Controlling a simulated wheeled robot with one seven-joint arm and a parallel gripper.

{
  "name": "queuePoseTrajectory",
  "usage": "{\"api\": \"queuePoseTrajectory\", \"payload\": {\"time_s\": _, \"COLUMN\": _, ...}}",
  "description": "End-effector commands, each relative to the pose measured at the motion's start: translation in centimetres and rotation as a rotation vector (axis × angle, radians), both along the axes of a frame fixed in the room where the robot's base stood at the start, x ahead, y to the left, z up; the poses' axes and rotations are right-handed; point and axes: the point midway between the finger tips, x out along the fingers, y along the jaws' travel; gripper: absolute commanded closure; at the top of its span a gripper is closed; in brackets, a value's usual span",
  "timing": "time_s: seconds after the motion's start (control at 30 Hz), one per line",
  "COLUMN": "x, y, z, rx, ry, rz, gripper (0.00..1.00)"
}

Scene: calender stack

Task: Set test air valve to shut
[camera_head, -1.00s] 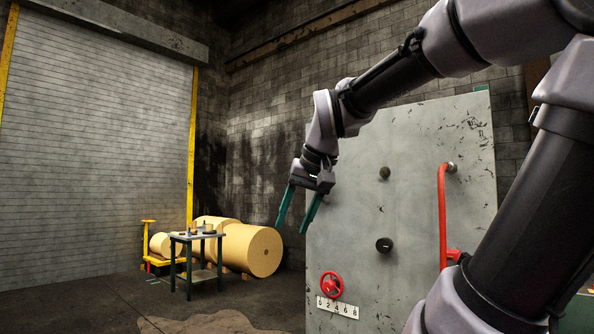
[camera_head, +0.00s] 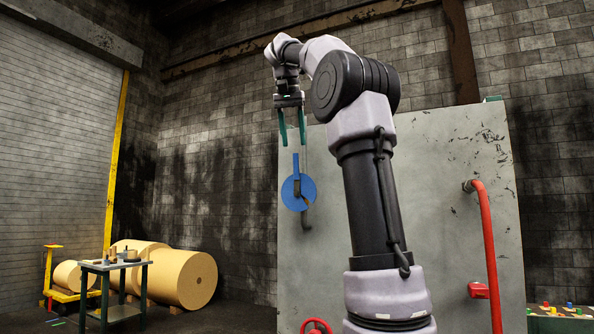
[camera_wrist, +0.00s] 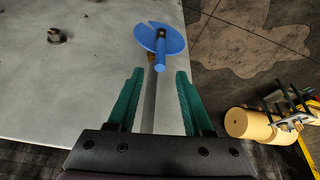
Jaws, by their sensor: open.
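The blue valve (camera_head: 307,190), probably the test air valve, is a notched round disc with a short bar, on a grey pipe at the grey panel's left side. In the head view its bar points up. In the wrist view the valve (camera_wrist: 172,40) lies ahead of the fingertips, its bar pointing back towards them. My gripper (camera_head: 292,143) has two green fingers, open and empty, pointing down above the valve and apart from it. In the wrist view the gripper (camera_wrist: 155,78) has its fingers on either side of the pipe line. I cannot read any markings on the disc.
The grey panel (camera_head: 450,150) also carries a red pipe handle (camera_head: 487,235) and a red handwheel (camera_head: 316,326), partly cut off. A dark knob (camera_wrist: 56,36) shows in the wrist view. A small table (camera_head: 115,266) and yellow rolls (camera_head: 190,279) stand further left.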

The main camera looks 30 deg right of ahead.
Motion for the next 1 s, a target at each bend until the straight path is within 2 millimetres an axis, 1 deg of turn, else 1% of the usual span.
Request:
{"api": "queuePoseTrajectory", "payload": {"time_s": 0.3, "x": 1.5, "y": -1.6, "z": -5.5, "rx": 0.001, "ry": 0.003, "rz": 0.0, "gripper": 0.49}}
{"api": "queuePoseTrajectory", "payload": {"time_s": 0.4, "x": 2.0, "y": -2.0, "z": -7.0, "rx": 0.001, "ry": 0.002, "rz": 0.0, "gripper": 0.49}}
{"api": "queuePoseTrajectory", "payload": {"time_s": 0.5, "x": 2.3, "y": -2.2, "z": -8.0, "rx": 0.001, "ry": 0.0, "rz": 0.0, "gripper": 0.49}}
{"api": "queuePoseTrajectory", "payload": {"time_s": 0.67, "x": 2.6, "y": -2.5, "z": -8.9, "rx": 0.002, "ry": -0.002, "rz": 0.001, "gripper": 0.49}}
{"api": "queuePoseTrajectory", "payload": {"time_s": 0.93, "x": 2.7, "y": -2.5, "z": -9.0, "rx": 0.001, "ry": -0.003, "rz": 0.001, "gripper": 0.49}}
{"api": "queuePoseTrajectory", "payload": {"time_s": 0.97, "x": 2.7, "y": -2.5, "z": -9.0, "rx": 0.001, "ry": -0.003, "rz": 0.001, "gripper": 0.61}}
{"api": "queuePoseTrajectory", "payload": {"time_s": 1.0, "x": 2.7, "y": -2.5, "z": -9.0, "rx": 0.001, "ry": -0.003, "rz": 0.001, "gripper": 0.76}}
